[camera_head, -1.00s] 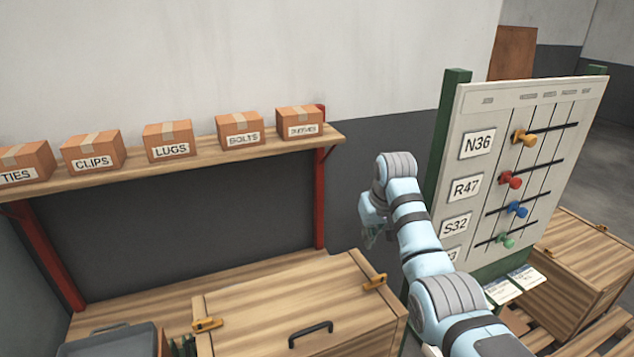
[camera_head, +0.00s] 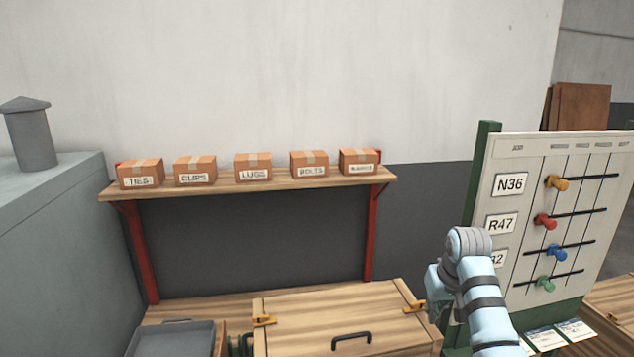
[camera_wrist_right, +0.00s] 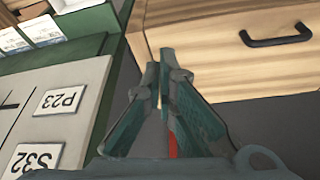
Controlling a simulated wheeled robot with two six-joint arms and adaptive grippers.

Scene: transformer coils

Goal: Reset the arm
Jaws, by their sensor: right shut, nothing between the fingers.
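My right arm (camera_head: 478,290) is raised in front of the left edge of the board in the head view. Its fingers are hard to make out there. In the right wrist view my right gripper (camera_wrist_right: 159,66) is shut and empty, its two green fingers closed together at the tips. Beyond them are the front of a wooden crate (camera_wrist_right: 220,75) and the board (camera_wrist_right: 60,130) with labels P23 and S32. In the head view the arm partly covers the board's lower label. My left gripper is not in view.
The board (camera_head: 596,160) carries colored knobs. The crate (camera_head: 330,305) has a black handle (camera_head: 352,338) and yellow latches. A grey tray (camera_head: 172,340) stands left of it. A wooden shelf (camera_head: 250,186) holds several labelled boxes.

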